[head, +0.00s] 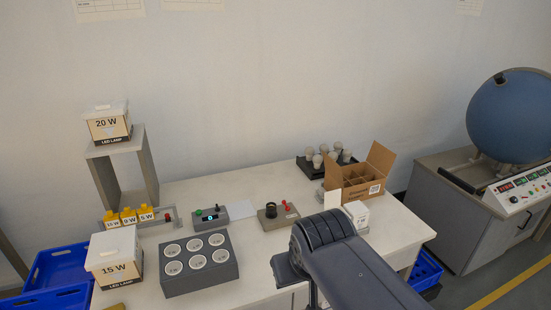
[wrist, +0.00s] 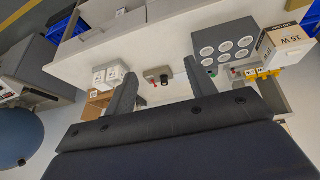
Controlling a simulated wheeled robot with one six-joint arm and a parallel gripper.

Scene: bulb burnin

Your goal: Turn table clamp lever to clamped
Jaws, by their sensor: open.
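The table clamp (head: 278,216) is a small grey block with a black round holder (head: 271,209) and a red lever (head: 287,205), near the middle of the white table. In the wrist view, which is upside down, the clamp (wrist: 152,73) shows between my fingers, with the red lever (wrist: 154,85) beside the dark holder. My gripper (wrist: 160,67) is open and empty, its two dark fingers apart on either side of the clamp in the picture. The clamp looks farther away than the fingertips, and I see no contact. The lever's exact angle is too small to tell.
A grey socket block (head: 200,286), a tester box with green display (head: 209,220) and yellow-tagged holders (head: 129,217) stand left of the clamp. An open carton (head: 360,181), a white box (head: 357,213) and a bulb tray (head: 313,170) stand right and behind.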

